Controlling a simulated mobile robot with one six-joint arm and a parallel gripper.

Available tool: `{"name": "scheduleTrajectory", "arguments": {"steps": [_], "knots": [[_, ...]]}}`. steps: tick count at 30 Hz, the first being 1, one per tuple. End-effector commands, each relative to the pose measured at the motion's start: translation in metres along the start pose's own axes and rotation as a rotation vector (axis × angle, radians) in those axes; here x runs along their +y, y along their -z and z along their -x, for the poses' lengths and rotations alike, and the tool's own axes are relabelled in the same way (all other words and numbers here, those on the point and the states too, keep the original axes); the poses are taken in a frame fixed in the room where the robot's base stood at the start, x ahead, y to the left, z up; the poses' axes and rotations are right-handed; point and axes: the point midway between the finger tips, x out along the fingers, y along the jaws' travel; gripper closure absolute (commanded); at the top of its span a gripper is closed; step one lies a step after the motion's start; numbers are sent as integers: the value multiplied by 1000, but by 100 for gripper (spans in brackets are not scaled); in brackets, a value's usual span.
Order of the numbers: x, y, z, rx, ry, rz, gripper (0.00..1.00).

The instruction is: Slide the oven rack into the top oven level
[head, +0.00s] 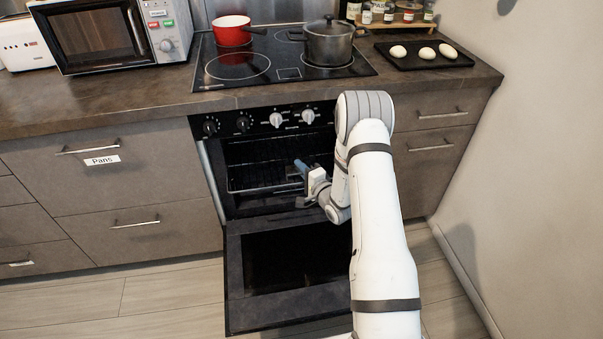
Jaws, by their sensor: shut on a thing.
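The oven (222,200) stands open under the cooktop, with its door (237,290) folded down toward the floor. The dark wire oven rack (256,188) is inside the cavity, with its front bar near the opening. My gripper (299,172) is at the right part of the opening, at the rack's front, and is shut on the rack. The fingertips are small and dark here, so the exact grip point is unclear. My arm hides the right side of the oven. The side rails and the level the rack sits at cannot be made out.
Oven knobs (276,120) line the panel just above the opening. A red pan (233,31) and a grey pot (335,42) stand on the cooktop (270,85). A black tray (455,60) with white pieces lies at right. A wall (540,150) bounds the right side.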

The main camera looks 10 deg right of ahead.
Motion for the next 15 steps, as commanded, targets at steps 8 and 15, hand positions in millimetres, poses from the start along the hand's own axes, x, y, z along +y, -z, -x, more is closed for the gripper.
{"name": "scheduleTrajectory", "arguments": {"steps": [8, 15], "knots": [[-1, 6, -16, 0, 6, 3, 100], [-1, 10, -29, -2, 6, 3, 100]]}}
